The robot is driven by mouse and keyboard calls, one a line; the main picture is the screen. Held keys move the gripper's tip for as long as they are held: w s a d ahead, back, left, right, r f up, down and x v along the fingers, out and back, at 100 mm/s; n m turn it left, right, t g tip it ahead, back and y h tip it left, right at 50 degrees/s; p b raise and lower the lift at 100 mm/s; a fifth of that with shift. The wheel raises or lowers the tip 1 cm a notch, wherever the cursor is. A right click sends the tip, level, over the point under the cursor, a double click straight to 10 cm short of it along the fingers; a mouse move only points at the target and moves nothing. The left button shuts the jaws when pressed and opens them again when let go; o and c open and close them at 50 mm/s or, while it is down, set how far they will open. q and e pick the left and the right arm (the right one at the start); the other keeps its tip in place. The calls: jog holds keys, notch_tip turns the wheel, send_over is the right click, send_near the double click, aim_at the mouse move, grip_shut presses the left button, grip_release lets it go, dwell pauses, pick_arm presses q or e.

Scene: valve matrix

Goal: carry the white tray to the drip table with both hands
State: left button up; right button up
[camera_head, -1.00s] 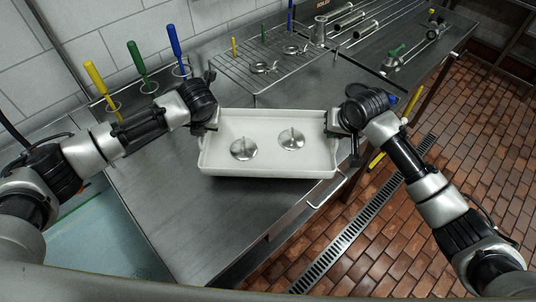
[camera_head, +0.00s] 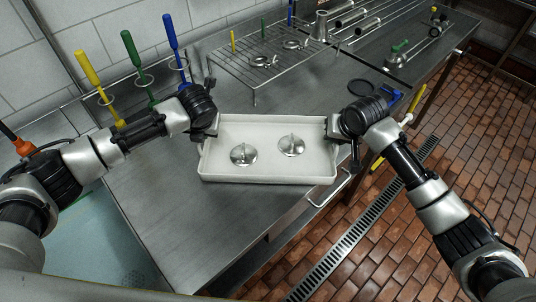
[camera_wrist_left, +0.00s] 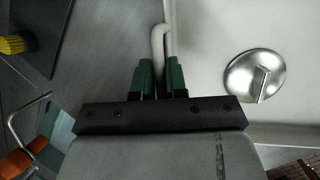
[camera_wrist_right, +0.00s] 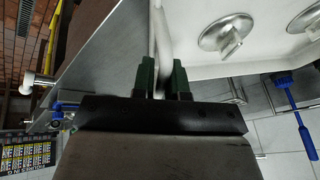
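The white tray (camera_head: 265,172) is held level between my two arms over the steel table, with two round metal discs, one on the left (camera_head: 243,155) and one on the right (camera_head: 291,146), lying in it. My left gripper (camera_wrist_left: 160,68) is shut on the tray's left rim; the rim passes between its green fingers. My right gripper (camera_wrist_right: 160,70) is shut on the tray's right rim in the same way. In the head view the fingertips are mostly hidden by the wrists. Whether the tray touches the table I cannot tell.
A wire rack (camera_head: 262,62) with ring-shaped parts stands behind the tray. Yellow, green (camera_head: 131,48) and blue brushes stand along the wall at left. A second table (camera_head: 410,60) with pipes and fittings extends at back right. Brick floor with a drain grate (camera_head: 345,245) lies at right.

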pick_arm(q)
jog(key=o, duration=0.4)
jog(key=shift+s+r, duration=0.1)
jog(key=shift+r, duration=0.05)
pick_arm(e)
jog(key=o, duration=0.4)
jog(key=shift+s+r, duration=0.1)
jog(key=shift+r, duration=0.2)
pick_arm(q)
jog(key=v, duration=1.2)
pick_arm(e)
jog(key=v, duration=1.1)
jog(key=shift+s+d+r, duration=0.15)
jog(key=shift+s+r, duration=0.05)
jog(key=shift+r, duration=0.05)
